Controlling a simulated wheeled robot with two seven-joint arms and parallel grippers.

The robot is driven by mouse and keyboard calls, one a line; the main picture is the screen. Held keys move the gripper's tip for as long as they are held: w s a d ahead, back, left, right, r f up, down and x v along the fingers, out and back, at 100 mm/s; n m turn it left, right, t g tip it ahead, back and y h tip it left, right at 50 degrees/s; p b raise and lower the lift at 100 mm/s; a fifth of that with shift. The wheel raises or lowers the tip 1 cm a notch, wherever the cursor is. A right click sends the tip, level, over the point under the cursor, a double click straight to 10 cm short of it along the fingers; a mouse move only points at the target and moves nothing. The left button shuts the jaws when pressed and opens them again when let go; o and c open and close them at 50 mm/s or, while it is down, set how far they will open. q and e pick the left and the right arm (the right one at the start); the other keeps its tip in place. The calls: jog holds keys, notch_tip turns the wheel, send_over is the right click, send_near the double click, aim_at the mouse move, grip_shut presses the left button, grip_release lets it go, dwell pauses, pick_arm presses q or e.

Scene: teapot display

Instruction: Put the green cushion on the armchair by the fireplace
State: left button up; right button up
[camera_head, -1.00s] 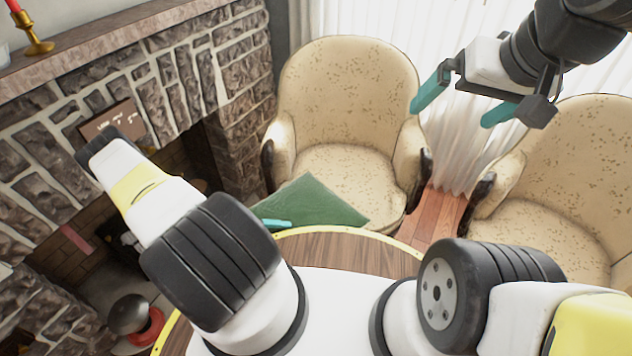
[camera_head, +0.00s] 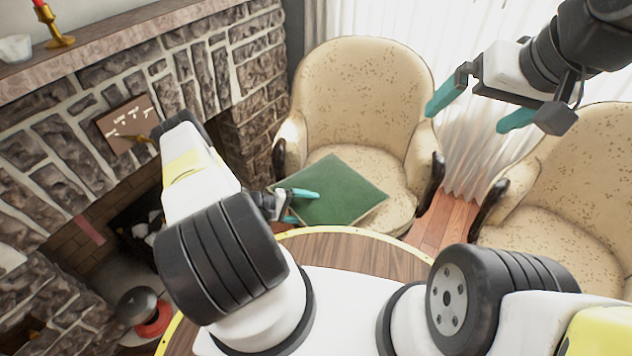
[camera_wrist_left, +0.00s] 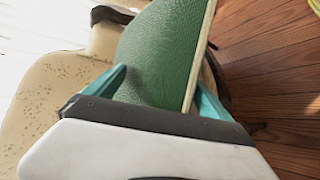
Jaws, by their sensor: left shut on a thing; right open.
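The green cushion (camera_head: 338,192) is a flat square at the front of the cream armchair (camera_head: 356,88) beside the stone fireplace. My left gripper (camera_head: 302,194) is shut on its left edge. In the left wrist view the cushion (camera_wrist_left: 165,48) stands between the teal fingers, with the armchair (camera_wrist_left: 40,105) to the left and wood floor to the right. In the head view the cushion overlaps the front of the seat; I cannot tell whether it touches the seat. My right gripper (camera_head: 472,110) is open and empty, high at the upper right.
A second cream armchair (camera_head: 580,180) stands at the right. A round wooden table edge (camera_head: 350,250) is in front of me. The stone fireplace (camera_head: 80,140) fills the left, with a candlestick (camera_head: 54,26) on its mantel.

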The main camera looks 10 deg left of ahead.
pick_arm(q)
jog(key=shift+w+d+f, duration=0.15)
jog(key=shift+w+f, duration=0.25)
jog(key=shift+f, duration=0.25)
jog(key=shift+w+d+f, duration=0.1)
jog(key=shift+w+f, duration=0.3)
jog(key=shift+f, duration=0.55)
jog(key=o, duration=1.7)
